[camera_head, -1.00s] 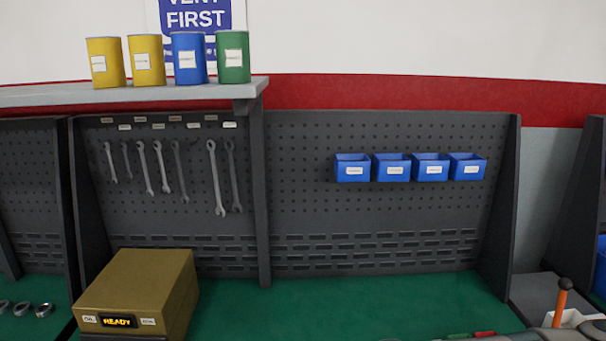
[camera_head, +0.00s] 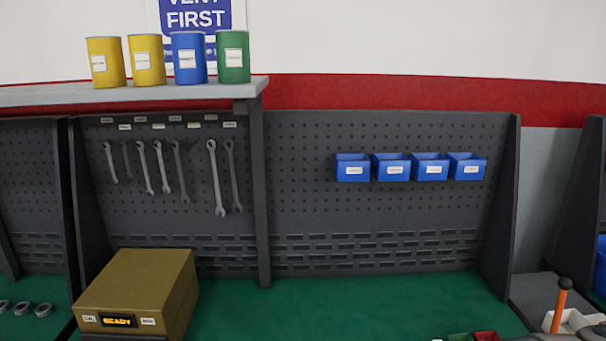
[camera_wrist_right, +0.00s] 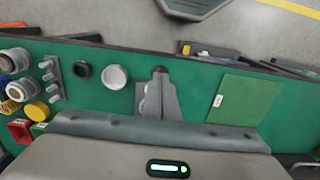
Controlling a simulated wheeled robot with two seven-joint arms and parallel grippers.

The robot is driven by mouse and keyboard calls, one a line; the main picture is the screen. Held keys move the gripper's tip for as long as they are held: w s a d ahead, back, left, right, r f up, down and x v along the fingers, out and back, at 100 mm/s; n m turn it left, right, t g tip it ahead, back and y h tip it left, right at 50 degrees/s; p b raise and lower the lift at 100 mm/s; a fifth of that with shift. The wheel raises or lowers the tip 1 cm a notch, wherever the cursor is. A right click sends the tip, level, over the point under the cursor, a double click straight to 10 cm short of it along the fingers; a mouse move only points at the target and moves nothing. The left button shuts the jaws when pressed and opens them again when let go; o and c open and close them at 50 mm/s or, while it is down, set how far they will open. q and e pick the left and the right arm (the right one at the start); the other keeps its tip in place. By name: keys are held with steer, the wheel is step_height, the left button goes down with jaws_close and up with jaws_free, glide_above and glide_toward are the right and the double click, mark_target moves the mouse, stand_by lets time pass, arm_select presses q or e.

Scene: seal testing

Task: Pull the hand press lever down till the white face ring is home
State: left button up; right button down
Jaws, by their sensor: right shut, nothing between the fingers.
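My right gripper (camera_wrist_right: 159,82) shows in the right wrist view as grey tapered fingers, shut and empty, above the green bench top. A round white piece (camera_wrist_right: 115,77) lies to the left of the fingers, apart from them; I cannot tell whether it is the white face ring. A dark ring (camera_wrist_right: 83,70) is left of it. An orange handle (camera_head: 562,299) stands upright at the lower right of the head view; I cannot tell whether it belongs to the hand press. No press lever is clearly visible. My left gripper is out of view.
In the right wrist view, a red bin (camera_wrist_right: 20,131), a yellow disc (camera_wrist_right: 37,111) and a rack of grey pegs (camera_wrist_right: 52,78) are at left. A green panel (camera_wrist_right: 245,100) lies at right. The head view shows a brown box (camera_head: 140,285) and wall-mounted blue bins (camera_head: 352,168).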

steer(key=shift+s+f, duration=0.15)
steer(key=shift+f, duration=0.65)
stand_by(0.5)
step_height(320, 180, up, 7)
steer(key=p, duration=0.9)
steer(key=shift+r, duration=0.15)
steer(key=shift+r+p, duration=0.7)
steer(key=shift+r, duration=0.2)
